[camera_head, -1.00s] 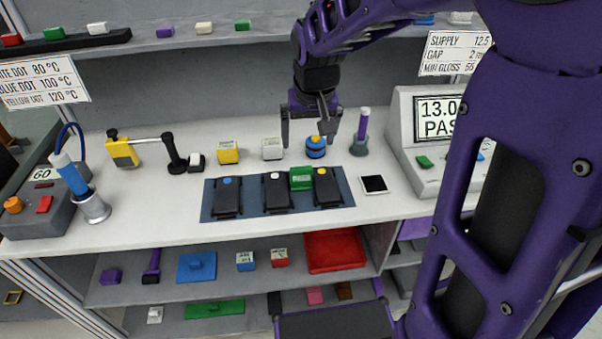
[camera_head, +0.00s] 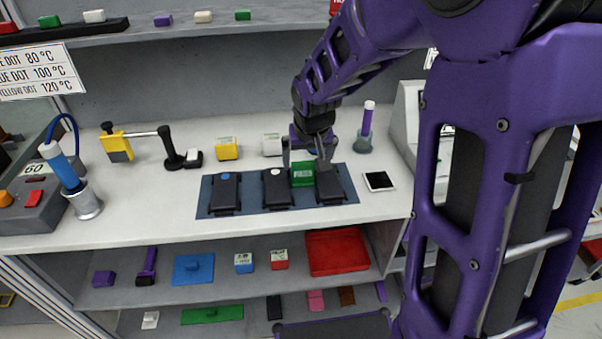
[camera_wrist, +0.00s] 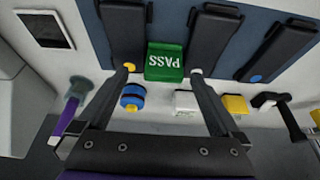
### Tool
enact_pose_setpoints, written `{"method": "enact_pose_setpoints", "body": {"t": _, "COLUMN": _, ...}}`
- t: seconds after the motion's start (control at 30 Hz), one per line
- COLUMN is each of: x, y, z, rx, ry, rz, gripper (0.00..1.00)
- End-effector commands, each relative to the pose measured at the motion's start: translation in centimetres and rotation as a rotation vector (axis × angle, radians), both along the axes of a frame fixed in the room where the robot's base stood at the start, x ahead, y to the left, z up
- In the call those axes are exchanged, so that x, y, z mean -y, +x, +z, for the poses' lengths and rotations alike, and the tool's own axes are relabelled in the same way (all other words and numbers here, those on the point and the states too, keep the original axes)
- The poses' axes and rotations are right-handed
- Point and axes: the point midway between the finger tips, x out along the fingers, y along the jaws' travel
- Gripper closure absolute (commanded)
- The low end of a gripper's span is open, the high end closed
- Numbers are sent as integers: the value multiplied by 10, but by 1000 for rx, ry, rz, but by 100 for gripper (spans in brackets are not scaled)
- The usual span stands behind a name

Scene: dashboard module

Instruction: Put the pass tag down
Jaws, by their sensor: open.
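The green pass tag (camera_head: 303,175) stands on the blue mat (camera_head: 245,211), between the middle and right black modules. In the wrist view the tag (camera_wrist: 165,62), marked PASS, lies between and just beyond my two fingertips. My gripper (camera_head: 308,162) is open around the tag's near area, and in the wrist view (camera_wrist: 163,70) a gap shows between each finger and the tag. The black modules carry dots: blue on the left one (camera_head: 226,192), white on the middle one (camera_head: 277,188), yellow on the right one (camera_wrist: 125,30). My gripper partly hides the right one in the head view.
A yellow block (camera_head: 227,149) and a white block (camera_head: 271,145) stand behind the mat. A blue round pot (camera_wrist: 132,97) sits near my finger. A white-framed black square (camera_head: 379,181) lies right of the mat. The front bench strip is clear.

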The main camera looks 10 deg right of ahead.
Motion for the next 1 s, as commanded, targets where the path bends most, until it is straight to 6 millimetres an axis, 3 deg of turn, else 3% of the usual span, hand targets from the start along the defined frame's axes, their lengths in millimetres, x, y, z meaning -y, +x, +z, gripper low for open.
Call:
{"method": "enact_pose_setpoints", "body": {"t": 0.37, "x": -6, "y": 22, "z": -44, "rx": -2, "ry": 1, "rz": 0, "gripper": 0}}
{"method": "enact_pose_setpoints", "body": {"t": 0.63, "x": -6, "y": 24, "z": -45, "rx": 0, "ry": 1, "rz": 0, "gripper": 0}}
{"method": "enact_pose_setpoints", "body": {"t": 1.0, "x": -6, "y": 24, "z": -45, "rx": -1, "ry": 0, "rz": 0, "gripper": 67}}
